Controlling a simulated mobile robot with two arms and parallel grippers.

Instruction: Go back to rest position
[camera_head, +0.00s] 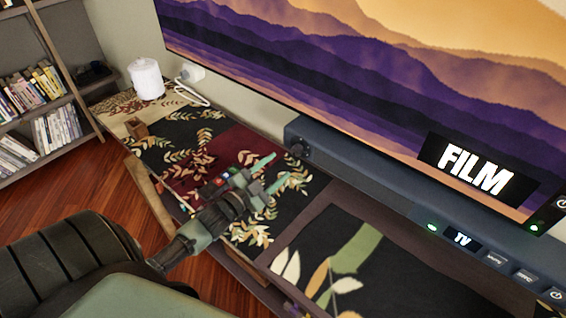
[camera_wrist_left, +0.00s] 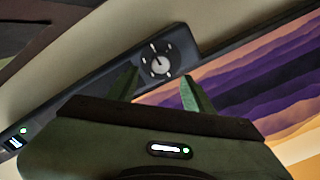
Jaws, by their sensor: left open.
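My left gripper (camera_head: 271,171) is in the middle of the head view, over the patterned top of the low cabinet (camera_head: 190,135). Its two green fingers are apart with nothing between them. In the left wrist view the fingers (camera_wrist_left: 160,90) point toward the dark soundbar and its round dial (camera_wrist_left: 158,60). The gripper appears apart from the soundbar, though the exact gap is hard to tell. My right gripper shows in neither view.
A large screen (camera_head: 380,80) hangs above the soundbar (camera_head: 400,205), which carries a lit TV panel. A white cylinder (camera_head: 147,79) and a small wooden box (camera_head: 137,128) stand on the cabinet's far end. A bookshelf (camera_head: 40,95) stands at left, beyond red wooden floor (camera_head: 75,185).

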